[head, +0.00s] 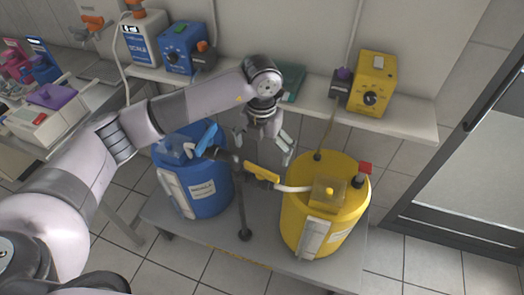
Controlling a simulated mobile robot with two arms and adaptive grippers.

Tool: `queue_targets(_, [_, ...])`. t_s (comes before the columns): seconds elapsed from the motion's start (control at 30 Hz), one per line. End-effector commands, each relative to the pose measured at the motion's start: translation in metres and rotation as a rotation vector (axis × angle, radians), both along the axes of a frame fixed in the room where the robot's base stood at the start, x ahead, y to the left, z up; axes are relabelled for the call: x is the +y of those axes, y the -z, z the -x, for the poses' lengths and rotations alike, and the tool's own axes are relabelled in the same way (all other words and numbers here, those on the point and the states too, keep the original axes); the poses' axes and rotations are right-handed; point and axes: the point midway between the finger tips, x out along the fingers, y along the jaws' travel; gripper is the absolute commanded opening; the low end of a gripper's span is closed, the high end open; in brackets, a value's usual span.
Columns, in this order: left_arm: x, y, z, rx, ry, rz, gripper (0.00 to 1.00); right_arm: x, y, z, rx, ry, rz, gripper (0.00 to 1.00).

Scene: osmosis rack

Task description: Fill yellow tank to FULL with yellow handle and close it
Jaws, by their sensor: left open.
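The yellow tank (340,222) stands upright on the right of a low grey rack, with a white label panel on its front and a red cap on top. The yellow handle (262,173) sits on the pipe between the two tanks, and a white spout runs from there to the yellow tank's top. My left gripper (262,147) is open and empty, above and behind the yellow handle, apart from it in the picture. The fill level inside the tank cannot be read. My right gripper is not in view.
A blue tank (201,196) with a blue handle (206,138) stands left of the pipe, partly behind my arm. A wall shelf (408,122) holds a yellow pump box (374,82) and a blue one (182,48). A dark-framed door is at right.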

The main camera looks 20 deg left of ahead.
Motion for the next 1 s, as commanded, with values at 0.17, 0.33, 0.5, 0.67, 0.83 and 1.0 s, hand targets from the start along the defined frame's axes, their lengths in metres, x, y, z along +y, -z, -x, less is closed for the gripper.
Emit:
queue_targets(0.17, [0.000, -0.015, 0.000, -0.001, 0.000, 0.000, 1.00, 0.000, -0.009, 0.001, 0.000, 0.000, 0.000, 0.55])
queue_targets(0.33, [0.000, -0.027, -0.001, -0.002, 0.000, 0.000, 1.00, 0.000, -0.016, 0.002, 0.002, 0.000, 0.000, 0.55])
queue_targets(0.5, [0.000, -0.039, -0.001, -0.002, 0.000, 0.000, 1.00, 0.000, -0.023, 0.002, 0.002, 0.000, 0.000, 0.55])
queue_targets(0.67, [0.000, -0.050, 0.000, -0.001, 0.001, 0.000, 1.00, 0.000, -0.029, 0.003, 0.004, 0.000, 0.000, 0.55])
queue_targets(0.83, [0.000, -0.062, -0.001, -0.002, 0.001, 0.000, 1.00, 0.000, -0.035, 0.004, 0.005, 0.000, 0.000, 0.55])
queue_targets(1.0, [0.000, -0.074, -0.001, -0.002, 0.000, 0.000, 1.00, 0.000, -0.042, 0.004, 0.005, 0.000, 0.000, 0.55])
